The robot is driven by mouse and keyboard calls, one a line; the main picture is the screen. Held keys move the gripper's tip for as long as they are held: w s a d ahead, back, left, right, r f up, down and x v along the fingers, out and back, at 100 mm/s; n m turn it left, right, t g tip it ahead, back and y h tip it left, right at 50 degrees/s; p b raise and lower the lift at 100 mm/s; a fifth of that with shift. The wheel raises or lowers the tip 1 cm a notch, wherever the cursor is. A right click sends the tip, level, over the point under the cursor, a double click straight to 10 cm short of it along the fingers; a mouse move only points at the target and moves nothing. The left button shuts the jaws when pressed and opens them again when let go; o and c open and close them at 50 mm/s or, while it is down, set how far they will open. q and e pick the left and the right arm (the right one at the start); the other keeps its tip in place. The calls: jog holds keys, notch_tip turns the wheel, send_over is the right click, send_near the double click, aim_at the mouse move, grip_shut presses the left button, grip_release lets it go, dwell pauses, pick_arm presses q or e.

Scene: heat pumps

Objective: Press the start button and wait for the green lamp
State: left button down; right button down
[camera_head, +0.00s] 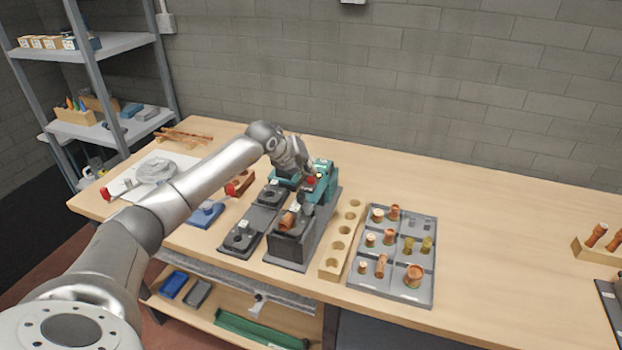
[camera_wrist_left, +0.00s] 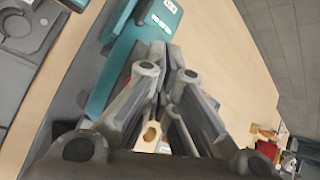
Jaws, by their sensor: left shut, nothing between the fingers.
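A teal and dark grey machine (camera_head: 327,180) stands on the workbench, with a red knob or button (camera_head: 311,181) on its upper part. In the left wrist view its teal housing (camera_wrist_left: 117,68) carries a green lit marking (camera_wrist_left: 160,23) near a white label (camera_wrist_left: 170,5). I cannot tell which part is the start button or whether the green is a lamp. My left gripper (camera_head: 307,168) is at the top of the machine, behind the red part. In the left wrist view its fingers (camera_wrist_left: 160,50) are shut and empty, against or just over the housing; contact is unclear. My right gripper is out of view.
A wooden block with holes (camera_head: 341,240) and a grey tray of copper and brass fittings (camera_head: 392,286) stand right of the machine. Dark fixtures (camera_head: 240,238) and a blue piece (camera_head: 205,214) lie left.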

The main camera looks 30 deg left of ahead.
aim_at(308, 178)
pick_arm(q)
jog(key=shift+r+p, duration=1.55)
jog(key=shift+r, duration=1)
